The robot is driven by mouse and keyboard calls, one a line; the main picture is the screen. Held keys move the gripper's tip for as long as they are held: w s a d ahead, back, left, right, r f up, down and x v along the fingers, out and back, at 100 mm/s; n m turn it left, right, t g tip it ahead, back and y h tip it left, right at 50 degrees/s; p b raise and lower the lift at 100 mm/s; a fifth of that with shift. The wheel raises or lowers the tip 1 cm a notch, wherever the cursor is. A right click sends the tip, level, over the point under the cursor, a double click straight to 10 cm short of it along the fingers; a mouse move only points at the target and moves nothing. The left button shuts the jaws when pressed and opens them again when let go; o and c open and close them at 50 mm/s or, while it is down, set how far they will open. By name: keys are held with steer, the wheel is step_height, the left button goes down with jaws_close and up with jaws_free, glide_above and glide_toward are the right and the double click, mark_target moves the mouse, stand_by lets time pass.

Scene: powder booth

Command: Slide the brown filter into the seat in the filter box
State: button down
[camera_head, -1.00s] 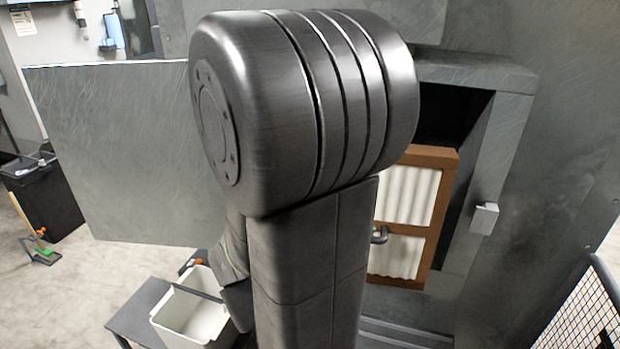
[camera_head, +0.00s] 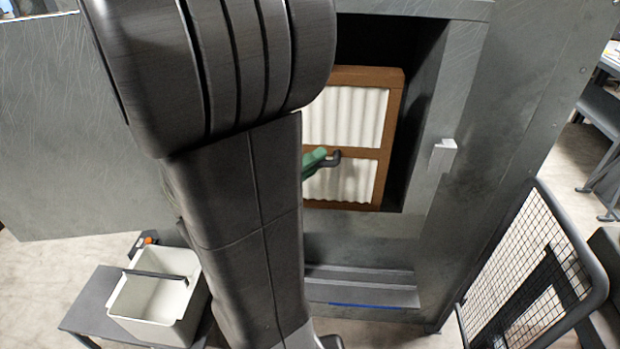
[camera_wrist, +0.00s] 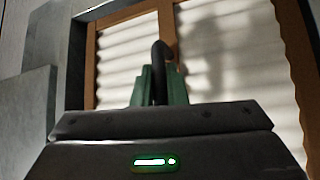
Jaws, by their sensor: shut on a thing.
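The brown filter (camera_head: 384,130) has a brown frame with a middle bar and white pleated panels. It stands at the opening of the grey filter box (camera_head: 432,110), with dark space above it and to its right. My gripper (camera_head: 322,158) has green fingers and is shut on the dark handle at the middle of the filter. In the wrist view, the green fingers (camera_wrist: 159,88) are around the handle, and the filter (camera_wrist: 235,60) fills most of the picture. My arm hides the filter's left side in the head view. I cannot tell how deep the filter sits.
The box door (camera_head: 60,130) stands open at the left. A white bin (camera_head: 160,300) is on a low grey table (camera_head: 85,302) at lower left. A mesh barrier (camera_head: 530,285) stands at lower right. A small latch block (camera_head: 443,150) is on the box's right face.

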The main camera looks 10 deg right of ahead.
steer(key=w+d+b, duration=0.2)
steer(key=w+b, duration=0.1)
steer(key=w, duration=0.5)
steer(key=w+d+b, duration=0.2)
steer(key=w+b, duration=0.1)
steer(key=w, duration=0.5)
steer(key=shift+w+d+f, duration=0.2)
steer(key=shift+w+d, duration=0.05)
steer(key=shift+d, duration=0.1)
steer(key=shift+w+p, duration=0.15)
steer(key=shift+p, duration=0.15)
stand_by(1.2)
steer(key=shift+f, duration=0.15)
step_height(320, 180, down, 3)
steer(key=shift+r+b, duration=0.15)
steer(key=shift+b, duration=0.45)
steer(key=c, duration=1.4)
jaws_free()
steer(key=shift+o, duration=0.2)
